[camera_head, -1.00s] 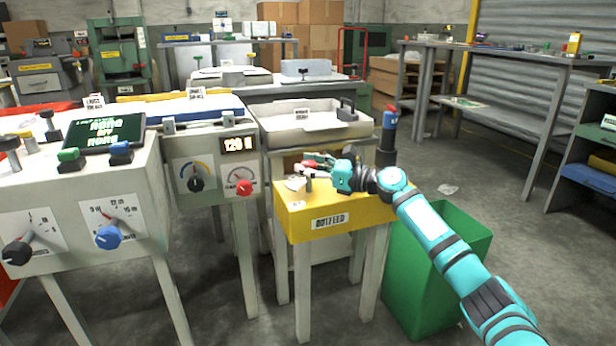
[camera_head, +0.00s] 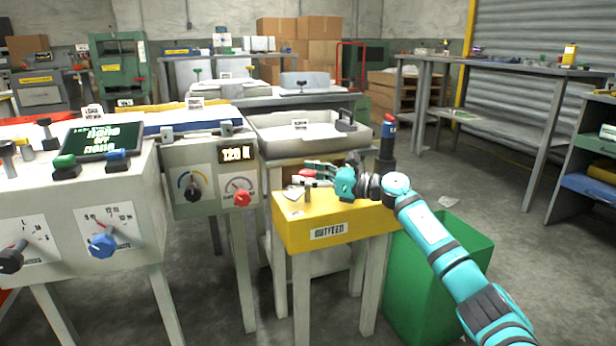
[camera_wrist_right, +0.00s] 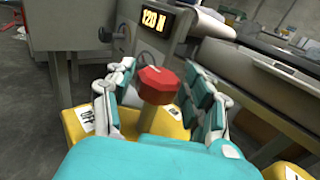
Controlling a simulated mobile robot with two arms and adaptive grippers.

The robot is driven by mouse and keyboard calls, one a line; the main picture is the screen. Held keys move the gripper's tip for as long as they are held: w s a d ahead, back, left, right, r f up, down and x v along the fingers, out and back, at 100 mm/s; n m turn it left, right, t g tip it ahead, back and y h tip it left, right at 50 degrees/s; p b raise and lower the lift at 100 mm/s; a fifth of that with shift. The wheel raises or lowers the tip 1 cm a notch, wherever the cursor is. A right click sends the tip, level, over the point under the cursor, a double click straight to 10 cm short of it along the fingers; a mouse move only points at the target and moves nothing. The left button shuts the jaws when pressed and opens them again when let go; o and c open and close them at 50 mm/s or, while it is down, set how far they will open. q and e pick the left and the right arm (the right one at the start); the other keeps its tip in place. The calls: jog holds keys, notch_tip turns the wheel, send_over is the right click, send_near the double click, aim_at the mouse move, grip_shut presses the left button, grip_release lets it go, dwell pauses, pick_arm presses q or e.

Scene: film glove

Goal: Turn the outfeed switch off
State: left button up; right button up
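The yellow outfeed box (camera_head: 290,232), labelled OUTFEED, stands on pale legs in the head view's centre. A switch with a red faceted knob (camera_wrist_right: 157,86) on a pale stem rises from its top. The knob also shows small in the head view (camera_head: 307,173), partly covered by my fingers. My right gripper (camera_head: 318,175) is low over the box's top. In the right wrist view its fingers (camera_wrist_right: 160,92) are open, one on each side of the knob, with gaps visible. I cannot tell the switch's on or off position. My left gripper is not in view.
A grey panel with dials and a red knob (camera_head: 242,198) stands left of the box. A dark post with a blue and red top (camera_head: 388,135) rises behind it. A green bin (camera_head: 425,280) is at the right. Open floor lies further right.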

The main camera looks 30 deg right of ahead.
jog(key=shift+o, duration=0.6)
jog(key=shift+r, duration=0.1)
notch_tip(320, 180, up, 10)
jog(key=shift+f, duration=0.1)
jog(key=shift+a, duration=0.1)
